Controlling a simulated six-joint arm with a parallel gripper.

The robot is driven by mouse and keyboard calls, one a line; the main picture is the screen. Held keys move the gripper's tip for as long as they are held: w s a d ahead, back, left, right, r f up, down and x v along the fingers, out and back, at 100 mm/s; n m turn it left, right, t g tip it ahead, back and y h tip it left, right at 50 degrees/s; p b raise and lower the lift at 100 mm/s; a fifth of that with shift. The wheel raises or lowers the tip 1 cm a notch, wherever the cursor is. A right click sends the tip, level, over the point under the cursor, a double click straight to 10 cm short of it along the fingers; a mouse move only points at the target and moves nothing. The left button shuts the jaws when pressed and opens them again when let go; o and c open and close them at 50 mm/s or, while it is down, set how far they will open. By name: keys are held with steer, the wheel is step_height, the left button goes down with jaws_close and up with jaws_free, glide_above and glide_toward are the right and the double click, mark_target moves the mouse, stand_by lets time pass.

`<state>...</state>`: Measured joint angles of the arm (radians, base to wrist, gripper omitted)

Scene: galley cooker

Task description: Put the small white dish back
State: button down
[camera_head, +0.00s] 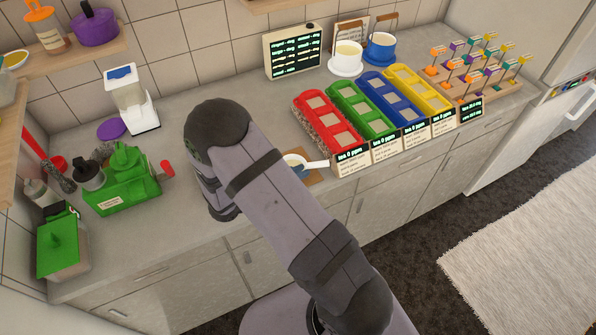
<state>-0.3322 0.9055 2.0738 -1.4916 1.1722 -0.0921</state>
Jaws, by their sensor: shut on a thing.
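My arm crosses the middle of the view and bends down toward the counter. My gripper is hidden behind the arm, so what it holds does not show. A small pale round dish or cup (292,160), with a bluish side, shows just past the arm's right edge, partly covered by it. A white spoon-like handle (315,164) sticks out to its right. Both are over a small brown board (317,178) near the counter's front edge. I cannot tell whether this is the small white dish.
Red (327,124), green (360,108), blue (393,100) and yellow (419,90) trays stand right of the arm. A green caddy (122,190) and white dispenser (133,100) stand left.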

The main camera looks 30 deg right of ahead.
steer(key=shift+f, duration=0.1)
steer(key=c, duration=1.8)
jaws_free()
steer(key=shift+r, duration=0.2)
